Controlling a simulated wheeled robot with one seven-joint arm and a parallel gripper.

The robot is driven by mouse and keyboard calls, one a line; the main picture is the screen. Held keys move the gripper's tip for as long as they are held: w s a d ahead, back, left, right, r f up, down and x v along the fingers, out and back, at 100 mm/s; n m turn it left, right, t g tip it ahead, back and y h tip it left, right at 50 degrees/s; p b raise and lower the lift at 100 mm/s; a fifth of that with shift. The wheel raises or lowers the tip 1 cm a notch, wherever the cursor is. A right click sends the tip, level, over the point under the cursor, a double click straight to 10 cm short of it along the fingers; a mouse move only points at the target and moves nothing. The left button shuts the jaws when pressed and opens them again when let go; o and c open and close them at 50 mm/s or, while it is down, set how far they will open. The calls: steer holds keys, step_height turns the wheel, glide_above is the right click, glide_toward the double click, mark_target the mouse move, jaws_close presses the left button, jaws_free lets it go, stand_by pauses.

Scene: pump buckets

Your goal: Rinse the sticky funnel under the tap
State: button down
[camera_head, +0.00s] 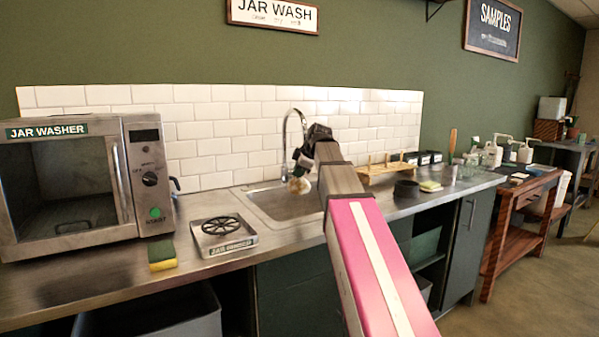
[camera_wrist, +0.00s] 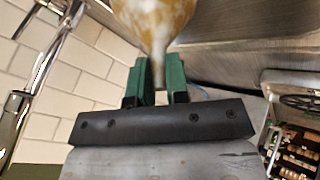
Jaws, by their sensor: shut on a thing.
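The funnel (camera_wrist: 157,22) is amber with whitish smears, and its narrow stem sits between the green fingers of my gripper (camera_wrist: 162,85) in the wrist view. My gripper is shut on the stem. The chrome tap (camera_head: 286,130) arches above the back of the sink, close to my gripper. It also shows at the left of the wrist view (camera_wrist: 35,85). I cannot tell whether water is running.
A jar washer (camera_head: 85,185) stands at the left. A jar rinser (camera_head: 222,236) and a yellow-green sponge (camera_head: 162,255) lie left of the sink. A wooden rack (camera_head: 388,170), a dark round bowl (camera_head: 406,188) and another sponge (camera_head: 430,186) are to the right.

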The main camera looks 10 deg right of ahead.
steer(key=w+d+f, duration=0.1)
steer(key=w+f, duration=0.1)
steer(key=w, duration=0.7)
steer(key=shift+w, duration=0.25)
steer(key=shift+d, duration=0.25)
stand_by(0.5)
steer(key=shift+s+d, duration=0.1)
steer(key=shift+d, duration=0.3)
steer(key=shift+a, duration=0.3)
steer(key=shift+a, duration=0.3)
